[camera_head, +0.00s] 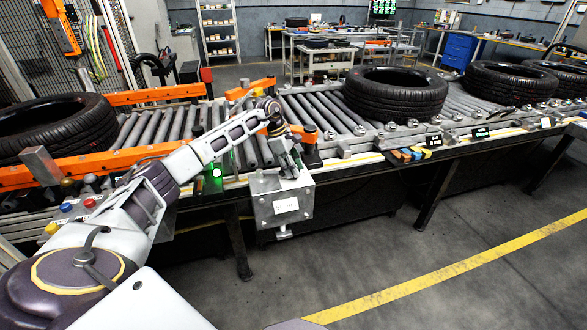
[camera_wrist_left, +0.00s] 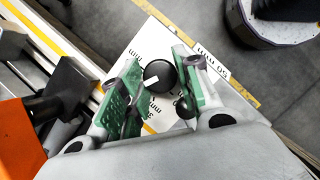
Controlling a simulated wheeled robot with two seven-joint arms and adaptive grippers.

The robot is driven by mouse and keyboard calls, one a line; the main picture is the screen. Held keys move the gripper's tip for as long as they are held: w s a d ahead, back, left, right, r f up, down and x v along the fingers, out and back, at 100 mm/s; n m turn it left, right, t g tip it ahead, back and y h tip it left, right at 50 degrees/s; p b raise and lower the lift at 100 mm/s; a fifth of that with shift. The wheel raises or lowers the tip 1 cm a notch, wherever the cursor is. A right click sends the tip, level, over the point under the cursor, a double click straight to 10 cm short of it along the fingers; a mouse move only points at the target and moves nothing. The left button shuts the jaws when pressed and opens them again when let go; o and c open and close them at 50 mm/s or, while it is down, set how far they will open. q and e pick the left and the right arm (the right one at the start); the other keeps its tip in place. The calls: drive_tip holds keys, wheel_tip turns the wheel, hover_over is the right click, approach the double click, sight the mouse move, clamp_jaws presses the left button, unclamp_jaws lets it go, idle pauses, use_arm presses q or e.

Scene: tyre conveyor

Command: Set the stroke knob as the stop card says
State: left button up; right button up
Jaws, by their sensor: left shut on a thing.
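The stroke knob (camera_wrist_left: 158,74) is round and black with a short white mark on its lower-left part in the left wrist view. It sits on a white dial plate (camera_wrist_left: 148,36) with printed "mm" labels, one reading 50 mm at the right; the others are partly hidden by the fingers. My left gripper (camera_head: 288,168) is over the top of a grey metal box (camera_head: 266,208) at the conveyor's front edge. Its green-padded fingers (camera_wrist_left: 160,85) are shut on the knob from both sides. A white card (camera_head: 286,206) is on the box front, its print too small to read.
The roller conveyor (camera_head: 322,112) runs behind the box, with tyres (camera_head: 396,92) on it and orange guides (camera_head: 150,95) alongside. A green light (camera_head: 216,172) glows left of the box. Small dark displays (camera_head: 481,133) line the right edge. The floor in front is clear.

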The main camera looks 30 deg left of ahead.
use_arm(q)
drive_tip(key=shift+r, duration=0.1)
drive_tip(key=o, duration=1)
drive_tip(key=shift+o, duration=0.2)
drive_tip(key=v, duration=1.2)
drive_tip(key=shift+a, duration=0.1)
